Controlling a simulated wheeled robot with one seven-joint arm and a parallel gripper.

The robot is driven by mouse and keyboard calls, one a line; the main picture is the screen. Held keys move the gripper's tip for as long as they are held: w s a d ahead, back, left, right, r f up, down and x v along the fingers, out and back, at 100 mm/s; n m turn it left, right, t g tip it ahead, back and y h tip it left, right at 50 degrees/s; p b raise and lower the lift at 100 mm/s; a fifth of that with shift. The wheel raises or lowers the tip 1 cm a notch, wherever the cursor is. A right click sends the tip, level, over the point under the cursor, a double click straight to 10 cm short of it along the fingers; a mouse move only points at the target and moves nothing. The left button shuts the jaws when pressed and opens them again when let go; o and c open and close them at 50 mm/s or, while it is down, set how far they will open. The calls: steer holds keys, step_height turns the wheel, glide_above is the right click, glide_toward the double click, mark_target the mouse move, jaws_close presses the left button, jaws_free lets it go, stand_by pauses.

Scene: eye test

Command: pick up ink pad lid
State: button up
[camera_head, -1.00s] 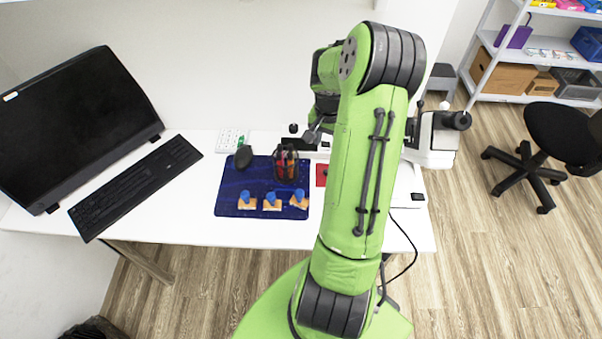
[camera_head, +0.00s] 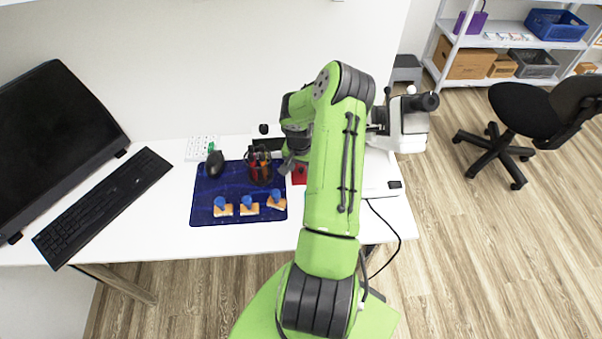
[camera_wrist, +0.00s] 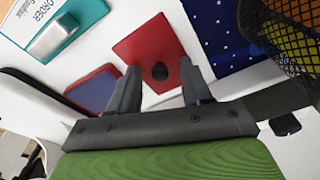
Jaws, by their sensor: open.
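My gripper (camera_wrist: 161,67) is open and empty. The ink pad (camera_wrist: 94,90), red-rimmed with a blue-grey face, lies left of the lid, partly hidden by the gripper.
A blue mat (camera_head: 205,213) holds several wooden stamps with blue knobs (camera_head: 249,206) and a mesh pen cup (camera_head: 260,170), close right of the gripper in the wrist view (camera_wrist: 283,45). A teal-and-white box (camera_wrist: 75,20) lies beyond the ink pad. A microscope (camera_head: 408,120) stands at right.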

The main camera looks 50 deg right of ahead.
steer(key=shift+r, duration=0.1)
steer(key=shift+c, duration=0.2)
jaws_close()
